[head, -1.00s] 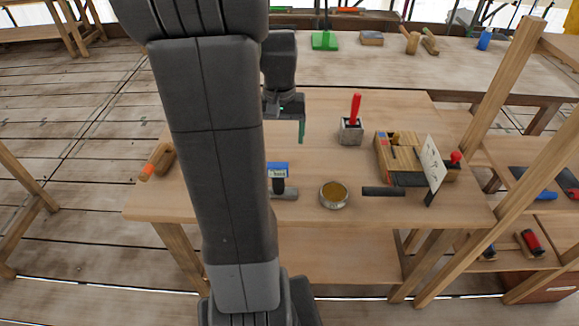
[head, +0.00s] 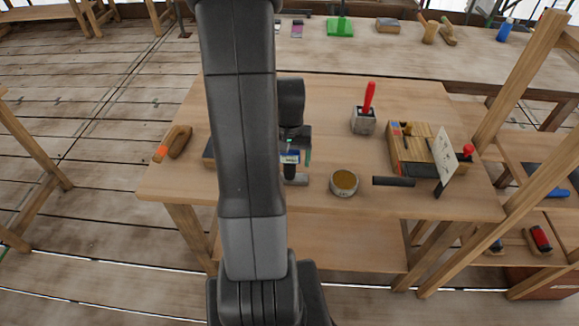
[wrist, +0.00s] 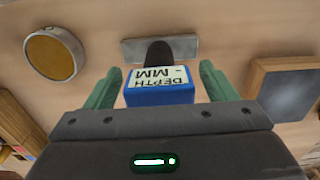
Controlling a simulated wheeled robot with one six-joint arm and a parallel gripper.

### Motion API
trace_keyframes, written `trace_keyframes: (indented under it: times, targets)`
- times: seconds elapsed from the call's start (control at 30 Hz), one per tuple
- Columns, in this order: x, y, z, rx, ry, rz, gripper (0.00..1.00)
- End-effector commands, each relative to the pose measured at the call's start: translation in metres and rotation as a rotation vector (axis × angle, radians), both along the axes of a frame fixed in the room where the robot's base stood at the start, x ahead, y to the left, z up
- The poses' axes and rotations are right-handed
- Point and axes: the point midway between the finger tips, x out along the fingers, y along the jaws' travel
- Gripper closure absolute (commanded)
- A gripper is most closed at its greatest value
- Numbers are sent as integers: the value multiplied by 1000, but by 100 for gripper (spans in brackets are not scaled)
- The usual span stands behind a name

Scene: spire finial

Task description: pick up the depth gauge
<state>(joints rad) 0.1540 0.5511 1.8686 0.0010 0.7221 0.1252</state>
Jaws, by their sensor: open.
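The depth gauge has a blue head with a white label reading "DEPTH - MM", a dark stem and a grey metal base. In the wrist view the gauge (wrist: 160,92) stands between the two green fingers of my gripper (wrist: 160,88). The fingers are open, with a gap on each side of the blue head. In the head view the gauge (head: 290,158) shows just beside my arm, partly hidden, with my gripper (head: 296,150) over it. Its base rests on the wooden table (head: 330,110).
A round tin (head: 344,182) stands right of the gauge. Farther right are a black bar (head: 393,181), a wooden box with a card (head: 412,150), and a red-handled tool in a grey block (head: 364,120). A dark-topped wooden block (wrist: 285,88) lies close on the gauge's other side.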

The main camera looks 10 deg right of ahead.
Motion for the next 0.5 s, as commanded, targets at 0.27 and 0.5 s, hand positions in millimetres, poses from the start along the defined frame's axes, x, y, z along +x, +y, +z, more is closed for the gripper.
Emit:
trace_keyframes:
  times: [0.27,0.5]
  targets:
    - [0,0,-7,0,0,0,22]
    - [0,0,-6,0,-1,0,55]
